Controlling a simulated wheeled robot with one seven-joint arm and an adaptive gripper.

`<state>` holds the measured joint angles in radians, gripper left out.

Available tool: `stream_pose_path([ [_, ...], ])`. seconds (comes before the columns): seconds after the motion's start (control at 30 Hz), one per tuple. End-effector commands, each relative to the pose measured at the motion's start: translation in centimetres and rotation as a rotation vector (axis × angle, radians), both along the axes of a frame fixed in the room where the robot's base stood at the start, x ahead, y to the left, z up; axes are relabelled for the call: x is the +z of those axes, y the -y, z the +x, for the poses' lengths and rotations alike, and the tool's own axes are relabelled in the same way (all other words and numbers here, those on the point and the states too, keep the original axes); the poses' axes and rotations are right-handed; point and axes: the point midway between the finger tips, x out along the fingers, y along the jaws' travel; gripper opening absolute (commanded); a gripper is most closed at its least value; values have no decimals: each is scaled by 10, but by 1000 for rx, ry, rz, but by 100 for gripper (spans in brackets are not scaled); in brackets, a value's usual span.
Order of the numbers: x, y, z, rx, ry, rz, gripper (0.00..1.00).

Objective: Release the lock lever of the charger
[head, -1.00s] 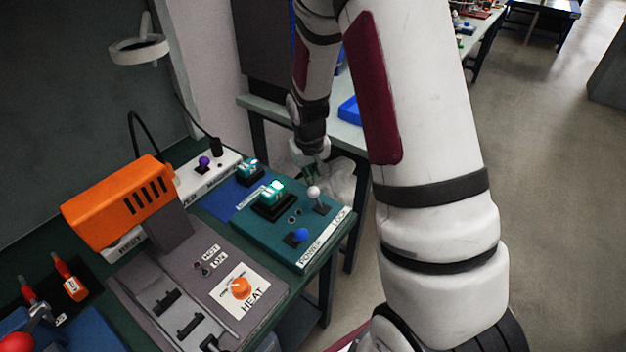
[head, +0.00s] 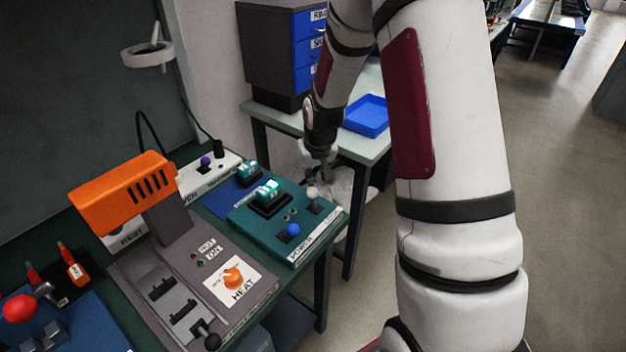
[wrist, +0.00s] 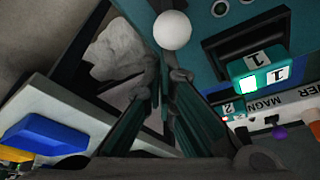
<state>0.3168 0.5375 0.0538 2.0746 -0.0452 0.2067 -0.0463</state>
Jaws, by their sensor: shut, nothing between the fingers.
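In the wrist view the white ball (wrist: 173,29) is just beyond the fingertips. My gripper (head: 322,176) is shut and empty, pointing down close behind the lever. In the wrist view the fingertips (wrist: 165,78) are close together. I cannot tell whether they touch the lever.
An orange heater (head: 125,203) and its grey base with a HEAT dial (head: 233,278) stand to the left. A white unit with a purple knob (head: 205,161) is behind. A side table holds a blue tray (head: 367,116) and a drawer cabinet (head: 272,60).

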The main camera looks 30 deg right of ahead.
Motion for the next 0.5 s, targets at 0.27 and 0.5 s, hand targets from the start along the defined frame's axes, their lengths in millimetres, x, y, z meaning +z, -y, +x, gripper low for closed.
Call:
stream_pose_path([
  [0.27, 2, 3, -10, 0, -8, 1, 0],
  [0.5, 2, 4, -8, 0, -5, 1, 0],
])
